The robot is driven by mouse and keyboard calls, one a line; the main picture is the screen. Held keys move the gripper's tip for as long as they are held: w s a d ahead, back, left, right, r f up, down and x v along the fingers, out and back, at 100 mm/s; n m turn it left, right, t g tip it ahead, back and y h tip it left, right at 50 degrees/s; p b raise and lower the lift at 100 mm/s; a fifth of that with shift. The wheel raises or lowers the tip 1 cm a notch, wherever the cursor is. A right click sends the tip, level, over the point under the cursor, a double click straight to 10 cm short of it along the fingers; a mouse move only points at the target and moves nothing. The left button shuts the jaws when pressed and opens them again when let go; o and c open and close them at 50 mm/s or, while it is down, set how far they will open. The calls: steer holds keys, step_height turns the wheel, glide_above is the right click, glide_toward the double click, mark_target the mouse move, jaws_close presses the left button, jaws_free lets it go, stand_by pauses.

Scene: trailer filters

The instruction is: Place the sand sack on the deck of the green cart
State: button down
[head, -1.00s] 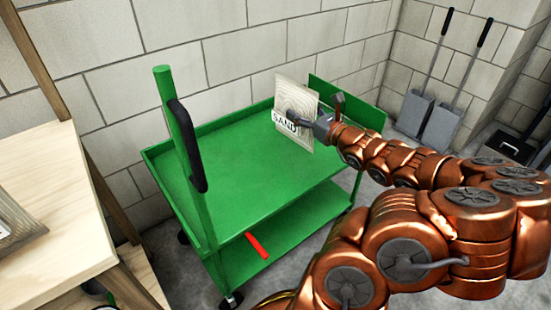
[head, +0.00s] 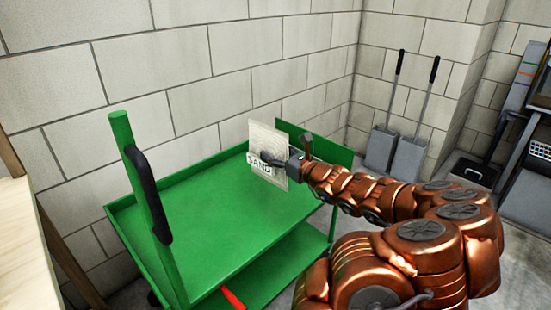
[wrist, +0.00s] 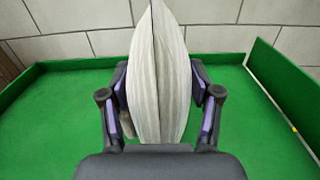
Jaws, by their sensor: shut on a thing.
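The sand sack (head: 268,140) is a pale, flat bag labelled SAND, held upright by my gripper (head: 290,164) above the far right part of the green cart (head: 225,215). In the wrist view the sack (wrist: 158,80) stands between the two fingers of my gripper (wrist: 160,105), which are shut on its sides. The green deck (wrist: 60,120) shows below and around it. The sack's lower edge is hidden in the wrist view, and I cannot tell whether it touches the deck. The deck is otherwise bare.
The cart has a black handle (head: 148,195) on a green post at the left and a raised green end panel (head: 312,142) at the right. A red item (head: 232,298) lies on the lower shelf. A block wall (head: 180,70) stands close behind. Two shovels (head: 410,155) lean in the corner.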

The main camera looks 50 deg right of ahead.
steer(key=w+d+f+b, duration=0.4)
steer(key=w+d, duration=0.3)
steer(key=w, duration=0.1)
steer(key=shift+d+f, duration=0.15)
steer(key=shift+d, duration=0.15)
stand_by(0.7)
steer(key=shift+c, duration=0.7)
jaws_free()
steer(key=shift+f, duration=0.1)
